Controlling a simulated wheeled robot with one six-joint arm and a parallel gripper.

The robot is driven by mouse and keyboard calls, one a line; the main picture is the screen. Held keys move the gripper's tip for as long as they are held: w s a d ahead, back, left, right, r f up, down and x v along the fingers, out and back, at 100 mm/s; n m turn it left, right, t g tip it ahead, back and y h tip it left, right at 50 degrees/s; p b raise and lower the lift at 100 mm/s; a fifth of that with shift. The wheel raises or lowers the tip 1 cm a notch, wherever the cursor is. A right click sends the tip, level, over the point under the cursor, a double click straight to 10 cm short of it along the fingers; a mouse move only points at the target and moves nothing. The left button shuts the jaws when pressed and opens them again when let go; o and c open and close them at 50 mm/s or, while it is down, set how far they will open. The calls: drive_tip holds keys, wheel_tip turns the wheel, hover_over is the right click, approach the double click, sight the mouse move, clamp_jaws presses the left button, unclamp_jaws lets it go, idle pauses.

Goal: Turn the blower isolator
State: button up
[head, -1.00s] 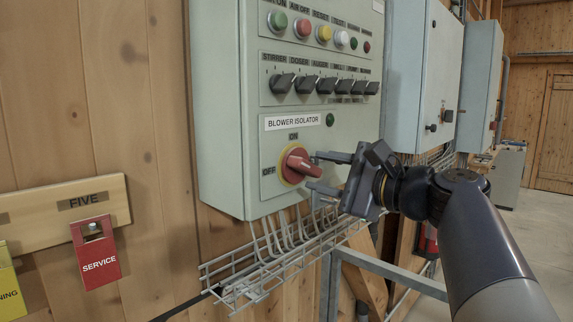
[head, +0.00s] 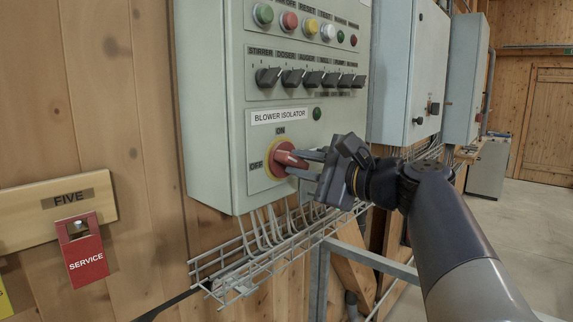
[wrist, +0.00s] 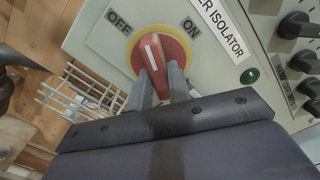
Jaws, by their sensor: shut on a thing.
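The blower isolator is a red rotary handle (head: 284,152) on a yellow disc, low on the grey-green control box. Its label reads BLOWER ISOLATOR (head: 279,116), with ON above the knob and OFF to its left. My gripper (head: 300,161) reaches it from the right and is shut on the handle. In the wrist view the fingers (wrist: 162,84) lie on both sides of the red handle (wrist: 151,58). Its white mark points between the OFF and ON words there. The gripped end of the handle is partly hidden by the fingers.
A row of black selector switches (head: 311,79) and coloured buttons (head: 290,20) sits above the isolator. A wire cable tray (head: 245,262) runs just below the box. A red SERVICE tag (head: 83,250) hangs at left. Open floor (head: 525,235) lies to the right.

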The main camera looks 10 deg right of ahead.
drive_tip(key=shift+f, duration=0.1)
clamp_jaws()
drive_tip(key=shift+n+b, duration=0.3)
drive_tip(key=shift+b, duration=0.2)
drive_tip(key=shift+f+n+b, duration=0.1)
drive_tip(key=shift+n+b, duration=0.7)
drive_tip(key=shift+b, duration=0.3)
drive_tip(key=n+b, duration=0.3)
drive_tip(key=shift+r, duration=0.2)
drive_tip(key=shift+r+n, duration=0.1)
drive_tip(key=shift+n, duration=0.2)
drive_tip(key=o, duration=0.8)
unclamp_jaws()
